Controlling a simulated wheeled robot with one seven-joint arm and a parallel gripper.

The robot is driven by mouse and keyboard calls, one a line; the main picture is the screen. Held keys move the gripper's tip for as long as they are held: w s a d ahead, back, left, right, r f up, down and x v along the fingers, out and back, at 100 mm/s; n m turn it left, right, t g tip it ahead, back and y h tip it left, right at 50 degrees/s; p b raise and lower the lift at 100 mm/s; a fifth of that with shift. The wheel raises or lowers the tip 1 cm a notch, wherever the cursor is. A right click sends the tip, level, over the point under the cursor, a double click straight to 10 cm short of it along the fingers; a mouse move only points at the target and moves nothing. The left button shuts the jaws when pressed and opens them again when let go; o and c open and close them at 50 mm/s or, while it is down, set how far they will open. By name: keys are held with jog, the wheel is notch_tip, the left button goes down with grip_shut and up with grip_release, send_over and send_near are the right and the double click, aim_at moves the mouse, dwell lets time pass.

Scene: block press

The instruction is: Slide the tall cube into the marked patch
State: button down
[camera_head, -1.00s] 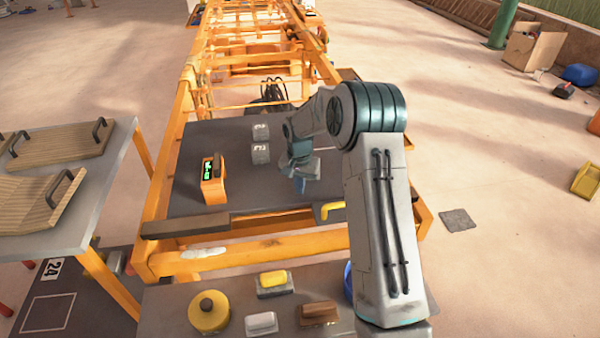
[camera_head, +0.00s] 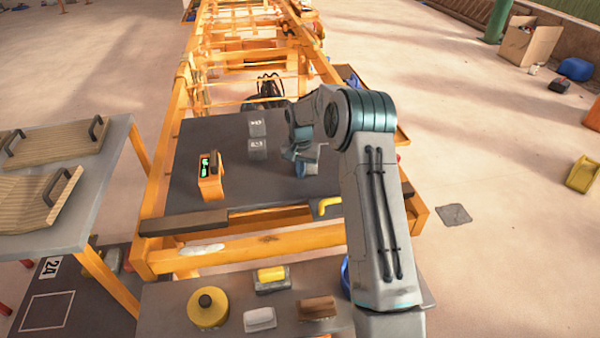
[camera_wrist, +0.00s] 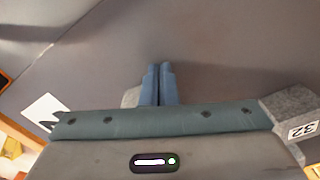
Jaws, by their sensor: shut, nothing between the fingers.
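Two grey blocks with white labels, a far one (camera_head: 257,125) and a near one (camera_head: 257,149), show in the head view on the dark tabletop (camera_head: 225,130). I cannot tell which is the tall cube, or whether they are stacked. My gripper (camera_head: 305,167) is to their right, over the tabletop, and apart from them in the picture. In the wrist view its blue fingers (camera_wrist: 160,84) are shut together and empty. A grey block labelled 32 (camera_wrist: 293,103) is at the right edge there. A light grey piece (camera_wrist: 131,97) is partly hidden beside the fingers. No marked patch shows clearly on the tabletop.
A yellow handle (camera_head: 328,207) is at the near edge. A white outlined square (camera_head: 48,310) lies on a dark mat at lower left.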

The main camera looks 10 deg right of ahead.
jog(key=shift+w+d+p, duration=0.5)
jog(key=shift+w+d, duration=0.3)
jog(key=shift+w, duration=0.8)
jog(key=shift+w+d+p, duration=0.5)
jog(key=shift+w+d, duration=0.25)
jog(key=shift+w, duration=0.9)
jog(key=shift+w+d+p, duration=0.5)
jog(key=shift+w+d, duration=0.3)
jog(key=shift+w, duration=0.8)
